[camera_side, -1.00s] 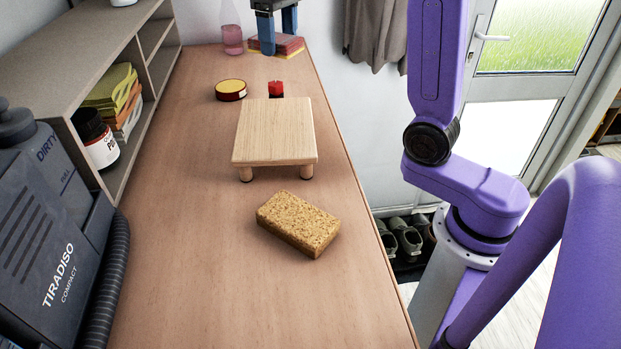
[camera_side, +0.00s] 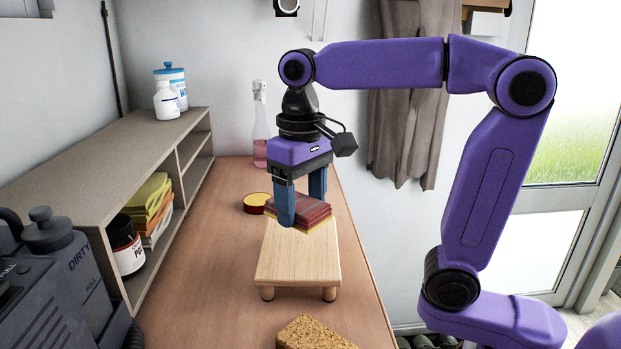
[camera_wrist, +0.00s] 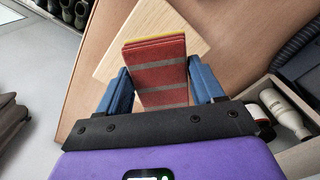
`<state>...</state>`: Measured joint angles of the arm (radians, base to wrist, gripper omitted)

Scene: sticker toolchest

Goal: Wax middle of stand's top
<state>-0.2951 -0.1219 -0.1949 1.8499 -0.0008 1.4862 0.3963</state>
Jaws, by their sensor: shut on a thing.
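The stand (camera_side: 298,264) is a small pale wooden stool on the bench; its top also shows in the wrist view (camera_wrist: 170,17). My gripper (camera_side: 303,212) is shut on a red pad with dark stripes and a yellow underside (camera_side: 312,217). In the wrist view the pad (camera_wrist: 160,78) sits between the two blue fingers. The pad is over the far part of the stand's top; I cannot tell whether it touches. A round tin with a yellow top and dark red side (camera_side: 257,203), possibly the wax, stands behind the stand to the left.
A brown sponge (camera_side: 312,335) lies in front of the stand. A pink bottle (camera_side: 261,130) stands at the back. A shelf unit (camera_side: 150,150) lines the left side, with a grey machine (camera_side: 60,290) in front. The bench's right edge is close to the stand.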

